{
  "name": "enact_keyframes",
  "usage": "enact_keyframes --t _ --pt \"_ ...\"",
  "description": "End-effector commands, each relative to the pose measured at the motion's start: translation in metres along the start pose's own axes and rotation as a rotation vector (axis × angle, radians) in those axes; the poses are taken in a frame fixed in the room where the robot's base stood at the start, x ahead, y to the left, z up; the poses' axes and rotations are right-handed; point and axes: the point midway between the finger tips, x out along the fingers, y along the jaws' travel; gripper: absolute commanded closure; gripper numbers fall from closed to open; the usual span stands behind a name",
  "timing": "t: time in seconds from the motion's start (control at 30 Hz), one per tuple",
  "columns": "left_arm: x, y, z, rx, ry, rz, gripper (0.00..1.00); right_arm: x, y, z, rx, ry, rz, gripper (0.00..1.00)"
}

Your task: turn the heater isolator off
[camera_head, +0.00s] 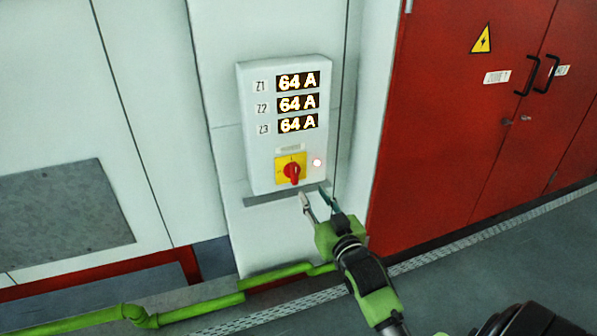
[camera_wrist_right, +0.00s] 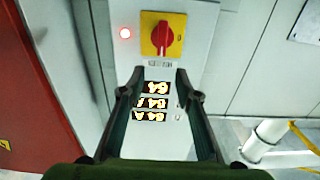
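The heater isolator is a red rotary knob (camera_head: 291,171) on a yellow plate, low on a white wall box (camera_head: 262,165). Its handle stands roughly upright. In the right wrist view, which shows the box upside down, the knob (camera_wrist_right: 162,38) is at the top, beyond the fingertips. My right gripper (camera_head: 314,194) is open and empty, just below and right of the knob, apart from it. Its two fingers (camera_wrist_right: 160,72) also frame the displays in the wrist view. My left gripper is not in view.
Three displays (camera_head: 298,103) labelled Z1, Z2 and Z3 each read 64 A. A small red lamp (camera_head: 317,162) glows beside the knob. Red cabinet doors (camera_head: 450,130) with black handles stand at right. A green pipe (camera_head: 200,307) runs low along the wall.

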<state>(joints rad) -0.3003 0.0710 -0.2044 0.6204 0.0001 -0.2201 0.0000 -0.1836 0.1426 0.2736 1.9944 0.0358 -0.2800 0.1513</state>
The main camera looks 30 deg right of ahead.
Motion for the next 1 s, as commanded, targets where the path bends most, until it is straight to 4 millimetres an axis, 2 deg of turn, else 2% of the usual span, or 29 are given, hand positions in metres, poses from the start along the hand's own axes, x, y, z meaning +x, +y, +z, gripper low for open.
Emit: enact_keyframes --t 0.3,0.5,0.7,1.0 --pt "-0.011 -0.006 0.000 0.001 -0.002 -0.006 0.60 0.070 0.000 -0.003 -0.001 0.002 -0.001 0.69" --pt "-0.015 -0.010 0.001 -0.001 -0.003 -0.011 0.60 0.101 -0.001 -0.001 -0.001 0.000 -0.001 0.69" --pt "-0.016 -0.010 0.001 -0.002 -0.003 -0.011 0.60 0.116 -0.001 0.000 -0.001 -0.001 -0.001 0.69" --pt "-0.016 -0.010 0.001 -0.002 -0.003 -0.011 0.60 0.118 -0.001 0.000 -0.001 -0.001 -0.002 0.69"
